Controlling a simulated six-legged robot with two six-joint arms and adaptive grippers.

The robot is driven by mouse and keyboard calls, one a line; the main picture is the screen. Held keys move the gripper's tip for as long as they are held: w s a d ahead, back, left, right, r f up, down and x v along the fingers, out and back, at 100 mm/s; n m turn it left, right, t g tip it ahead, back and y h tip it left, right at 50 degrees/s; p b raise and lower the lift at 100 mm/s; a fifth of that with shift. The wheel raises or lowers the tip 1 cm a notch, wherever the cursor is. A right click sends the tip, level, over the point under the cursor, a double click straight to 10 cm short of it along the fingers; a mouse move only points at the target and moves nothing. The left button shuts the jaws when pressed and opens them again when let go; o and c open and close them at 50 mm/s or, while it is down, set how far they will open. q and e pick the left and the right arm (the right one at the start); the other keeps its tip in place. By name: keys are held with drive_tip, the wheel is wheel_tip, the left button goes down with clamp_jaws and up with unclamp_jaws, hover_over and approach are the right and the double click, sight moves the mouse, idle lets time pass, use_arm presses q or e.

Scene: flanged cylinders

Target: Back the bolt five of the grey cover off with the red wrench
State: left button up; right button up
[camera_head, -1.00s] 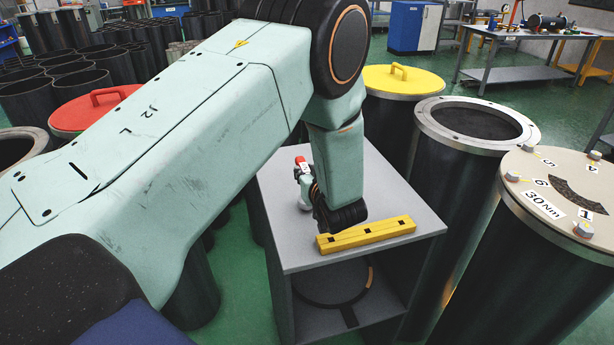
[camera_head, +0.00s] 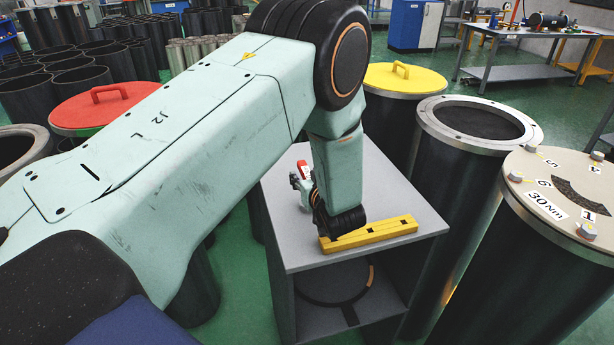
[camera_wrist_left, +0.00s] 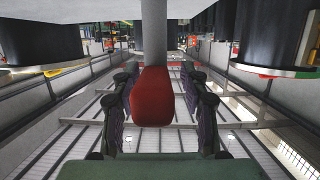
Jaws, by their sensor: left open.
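The red wrench (camera_head: 302,166) is at the far left of the grey stand's top, mostly hidden behind my left arm. In the left wrist view its red handle (camera_wrist_left: 152,97) lies between the two fingers, with a grey shaft running up from it. My left gripper (camera_head: 299,184) is open around the handle; it also shows in the left wrist view (camera_wrist_left: 158,108). The cover (camera_head: 540,205), pale beige-grey, lies on a dark cylinder at right. Bolt five (camera_head: 531,148) stands at its far left edge, near the label 5. My right gripper is out of view.
A yellow slotted bar (camera_head: 368,235) lies on the grey stand (camera_head: 405,200), close by my left wrist. An open flanged cylinder (camera_head: 430,125) stands between stand and cover. A yellow-lidded cylinder (camera_head: 405,82) is behind, a red-lidded one (camera_head: 105,108) at left.

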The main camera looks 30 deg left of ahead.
use_arm(q)
drive_tip(key=shift+d, duration=0.1)
drive_tip(key=shift+d, duration=0.1)
drive_tip(key=v, duration=0.2)
drive_tip(key=b+v, duration=0.1)
drive_tip(key=v, duration=0.3)
drive_tip(key=shift+s+r, duration=0.35)
drive_tip(key=shift+s, duration=0.1)
drive_tip(key=shift+s+d+r, duration=0.15)
drive_tip(key=shift+s+d, duration=0.2)
drive_tip(key=shift+a, duration=0.15)
drive_tip(key=shift+s+d, duration=0.1)
drive_tip(key=shift+d, duration=0.15)
